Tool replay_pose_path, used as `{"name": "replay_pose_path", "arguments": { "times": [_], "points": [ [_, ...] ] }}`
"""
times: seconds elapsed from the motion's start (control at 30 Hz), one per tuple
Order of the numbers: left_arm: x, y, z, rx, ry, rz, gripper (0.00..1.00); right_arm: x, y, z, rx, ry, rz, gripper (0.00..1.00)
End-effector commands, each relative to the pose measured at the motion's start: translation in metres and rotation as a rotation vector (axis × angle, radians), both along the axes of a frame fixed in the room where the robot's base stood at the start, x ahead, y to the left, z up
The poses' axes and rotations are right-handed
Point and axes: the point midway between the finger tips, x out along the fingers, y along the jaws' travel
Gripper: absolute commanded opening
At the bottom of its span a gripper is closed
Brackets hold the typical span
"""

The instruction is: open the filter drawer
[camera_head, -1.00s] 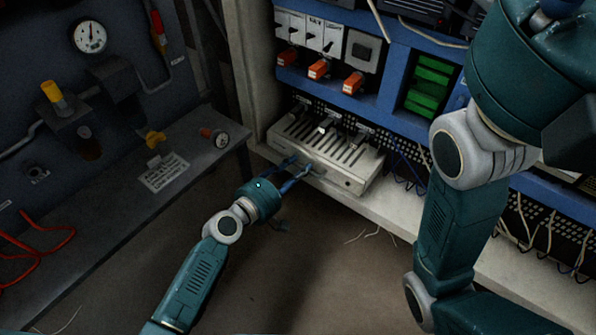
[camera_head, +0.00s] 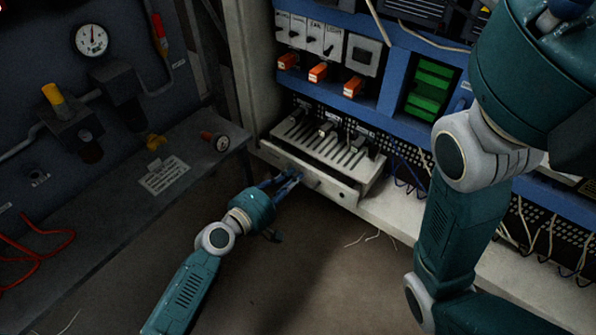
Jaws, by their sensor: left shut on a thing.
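The filter drawer (camera_head: 325,184) is a pale grey unit with a slatted top, low in the blue and white cabinet. Its front panel stands a little way out from the slatted housing (camera_head: 330,146), with a narrow dark gap behind it. The fingers hide most of the handle. My right arm crosses the right side of the view, but its gripper is out of frame.
Orange-handled switches (camera_head: 318,72) and a green block (camera_head: 430,88) sit above the drawer. Loose wires hang at right. The floor in front of the drawer is clear.

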Motion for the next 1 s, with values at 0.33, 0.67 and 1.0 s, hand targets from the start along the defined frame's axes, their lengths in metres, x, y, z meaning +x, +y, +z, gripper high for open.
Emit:
{"name": "replay_pose_path", "arguments": {
  "times": [0.33,0.67,1.0],
  "points": [
    [-0.053,0.039,-0.002,0.004,0.002,0.001,0.0,0.006,0.0,-0.005,0.0,0.02,-0.001,0.4],
    [-0.054,0.039,-0.001,0.003,0.003,0.001,0.17,0.001,0.001,-0.001,-0.001,0.002,-0.002,0.4],
    [-0.054,0.039,0.0,0.003,0.002,0.0,0.32,0.0,0.0,-0.002,-0.001,0.003,-0.003,0.4]
  ]
}}
